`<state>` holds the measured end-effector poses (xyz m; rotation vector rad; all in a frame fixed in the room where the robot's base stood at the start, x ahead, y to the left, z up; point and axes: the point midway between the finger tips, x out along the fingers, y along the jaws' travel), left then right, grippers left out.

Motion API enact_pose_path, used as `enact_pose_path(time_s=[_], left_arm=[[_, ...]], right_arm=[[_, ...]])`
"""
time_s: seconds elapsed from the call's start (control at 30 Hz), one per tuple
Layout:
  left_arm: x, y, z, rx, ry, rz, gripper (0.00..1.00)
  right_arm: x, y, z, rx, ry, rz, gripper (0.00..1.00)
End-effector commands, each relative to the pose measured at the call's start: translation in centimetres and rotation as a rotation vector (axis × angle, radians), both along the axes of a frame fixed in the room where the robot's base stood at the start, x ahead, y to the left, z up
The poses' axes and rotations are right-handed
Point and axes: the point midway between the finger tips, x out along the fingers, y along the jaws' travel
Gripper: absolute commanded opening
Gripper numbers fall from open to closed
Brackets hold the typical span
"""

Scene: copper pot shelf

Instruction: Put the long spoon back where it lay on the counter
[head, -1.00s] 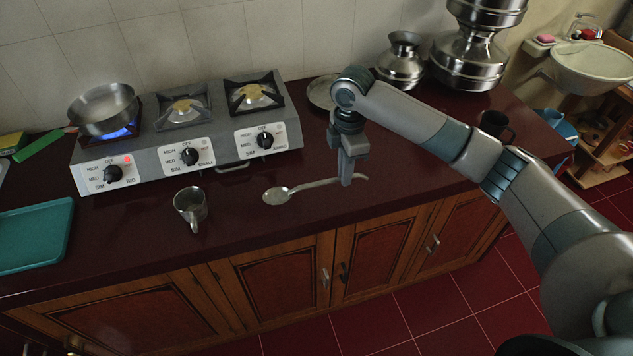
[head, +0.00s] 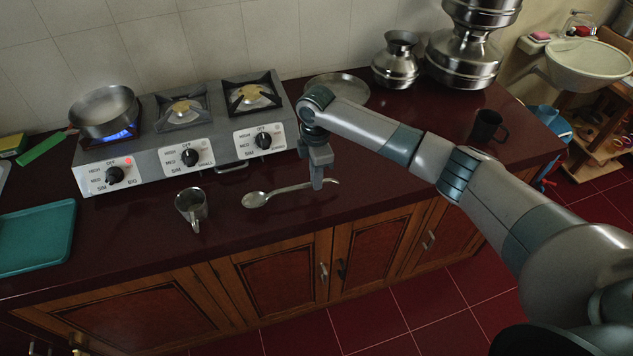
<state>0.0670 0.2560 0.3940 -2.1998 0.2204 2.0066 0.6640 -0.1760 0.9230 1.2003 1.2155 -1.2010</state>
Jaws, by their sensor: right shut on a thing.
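The long spoon (head: 256,199) is a metal spoon with its bowl to the left and its thin handle running right. It is at or very close to the dark red counter (head: 130,228), in front of the stove; I cannot tell whether it touches. My right gripper (head: 318,184) points down and is shut on the spoon's handle, near its right part. The fingers hide a short piece of the handle, and its curved end shows just to their right. My left gripper is not in view.
A steel mug (head: 191,206) stands left of the spoon. The three-burner stove (head: 190,150) is behind, with a pan (head: 104,111) over a lit flame. A plate (head: 345,88), a dark mug (head: 487,127) and steel pots stand right. The counter's front edge is close to the spoon.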

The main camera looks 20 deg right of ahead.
Motion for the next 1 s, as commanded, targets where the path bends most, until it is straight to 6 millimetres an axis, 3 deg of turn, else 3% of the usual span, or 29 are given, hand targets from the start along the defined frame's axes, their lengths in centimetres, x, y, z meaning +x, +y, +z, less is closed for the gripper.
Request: enact_pose_path(time_s=[0.23,0.73,0.77,0.8,1.0], left_arm=[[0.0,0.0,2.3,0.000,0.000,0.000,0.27],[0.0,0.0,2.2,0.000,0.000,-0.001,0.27],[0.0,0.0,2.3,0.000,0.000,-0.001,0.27],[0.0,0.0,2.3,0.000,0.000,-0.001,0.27],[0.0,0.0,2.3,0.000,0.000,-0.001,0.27]], right_arm=[[-0.1,0.0,-1.8,-0.001,0.002,-0.001,0.00],[0.0,0.0,-2.8,-0.001,-0.001,0.001,0.00],[0.0,0.0,-2.7,-0.001,-0.001,0.001,0.17],[0.0,0.0,-2.7,-0.001,-0.001,0.001,0.26],[0.0,0.0,-2.7,-0.001,-0.001,0.000,0.28]])
